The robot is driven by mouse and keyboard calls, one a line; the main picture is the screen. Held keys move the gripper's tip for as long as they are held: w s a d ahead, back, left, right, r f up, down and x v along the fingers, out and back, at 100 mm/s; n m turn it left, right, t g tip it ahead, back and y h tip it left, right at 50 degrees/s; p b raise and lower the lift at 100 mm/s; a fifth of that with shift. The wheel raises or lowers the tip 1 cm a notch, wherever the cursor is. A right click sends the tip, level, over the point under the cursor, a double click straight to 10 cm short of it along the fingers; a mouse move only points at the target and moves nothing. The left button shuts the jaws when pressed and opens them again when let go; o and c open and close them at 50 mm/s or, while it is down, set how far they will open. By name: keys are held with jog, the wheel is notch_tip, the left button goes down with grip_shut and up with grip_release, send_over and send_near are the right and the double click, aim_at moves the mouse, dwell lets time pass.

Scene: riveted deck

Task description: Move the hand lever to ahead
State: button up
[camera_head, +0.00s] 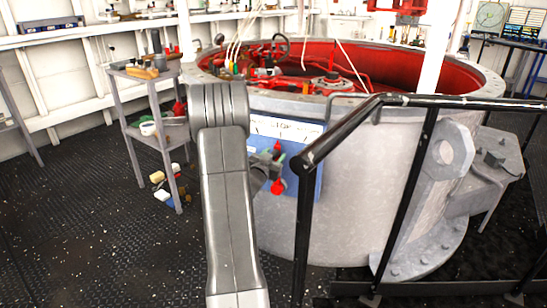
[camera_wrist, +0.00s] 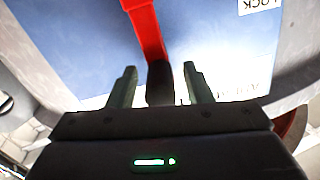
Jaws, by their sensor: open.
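The hand lever (camera_wrist: 147,28) is a red bar with a black grip (camera_wrist: 160,85) in the wrist view. It comes in from the top edge, leaning slightly. My gripper (camera_wrist: 159,72) is open, with one finger on each side of the black grip and visible gaps between. The grip's lower end is hidden by the gripper body. Behind lies a blue panel (camera_wrist: 75,45), with a white label reading "LOCK" at top right. In the head view the panel (camera_head: 308,178) is on the grey drum, and my gripper (camera_head: 271,157) is in front of it, partly hidden by my arm. Red parts show beside it.
A black handrail (camera_head: 345,130) stands close to the right of my gripper. The large grey drum (camera_head: 360,190) has a red interior. A grey shelf cart (camera_head: 150,110) with tools stands at left. Dark deck floor (camera_head: 80,235) is open at front left.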

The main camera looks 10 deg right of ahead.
grip_shut()
jog(key=shift+w+a+r+n+p, duration=0.15)
jog(key=shift+w+a+n+p, duration=0.2)
jog(key=shift+p, duration=0.25)
jog(key=w+a+f+n+p, duration=0.2)
jog(key=w+a+n+p, duration=0.1)
jog(key=a+n, duration=0.1)
jog(key=shift+w+a+p, duration=0.15)
jog(key=shift+a+p, duration=0.2)
jog(key=shift+a, duration=0.55)
jog(key=shift+n, duration=0.25)
grip_release()
jog(key=shift+a, duration=0.15)
